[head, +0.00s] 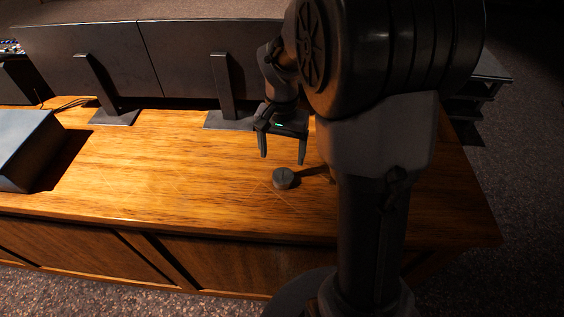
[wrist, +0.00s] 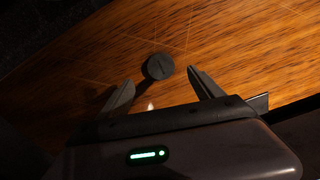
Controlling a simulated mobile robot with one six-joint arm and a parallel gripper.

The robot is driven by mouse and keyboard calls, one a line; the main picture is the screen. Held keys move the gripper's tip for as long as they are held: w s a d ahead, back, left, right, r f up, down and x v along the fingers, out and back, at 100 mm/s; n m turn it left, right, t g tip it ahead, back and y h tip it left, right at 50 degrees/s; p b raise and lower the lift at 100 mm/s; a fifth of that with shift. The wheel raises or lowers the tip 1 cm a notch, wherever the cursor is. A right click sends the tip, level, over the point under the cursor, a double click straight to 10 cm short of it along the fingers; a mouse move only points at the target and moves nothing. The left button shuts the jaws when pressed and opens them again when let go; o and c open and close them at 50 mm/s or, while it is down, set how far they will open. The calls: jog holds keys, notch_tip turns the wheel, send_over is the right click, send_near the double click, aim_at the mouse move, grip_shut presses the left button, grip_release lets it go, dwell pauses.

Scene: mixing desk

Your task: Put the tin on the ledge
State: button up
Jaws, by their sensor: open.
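A small round dark grey tin (head: 284,178) sits flat on the wooden desk, near its front edge. My gripper (head: 282,160) is open above the desk, just behind and a little above the tin, with its fingers pointing down. In the wrist view the tin (wrist: 159,66) lies ahead of the gap between the two spread fingers (wrist: 164,88), and nothing is between them. I cannot make out for certain which surface is the ledge.
The wooden desk top (head: 150,170) is largely clear to the left of the tin. Two dark monitors on stands (head: 222,90) line the back. A grey box (head: 22,148) stands at the far left. My arm hides the desk's right part.

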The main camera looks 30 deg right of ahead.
jog(key=s+a+r+n+t+y, duration=0.2)
jog(key=s+a+r+n+t, duration=0.2)
jog(key=s+a+r, duration=0.9)
jog(key=s+a+t, duration=0.1)
jog(key=s+a, duration=0.1)
jog(key=s, duration=0.1)
jog(key=shift+s+a+n+t, duration=0.3)
jog(key=shift+s+t, duration=0.05)
jog(key=shift+t, duration=0.05)
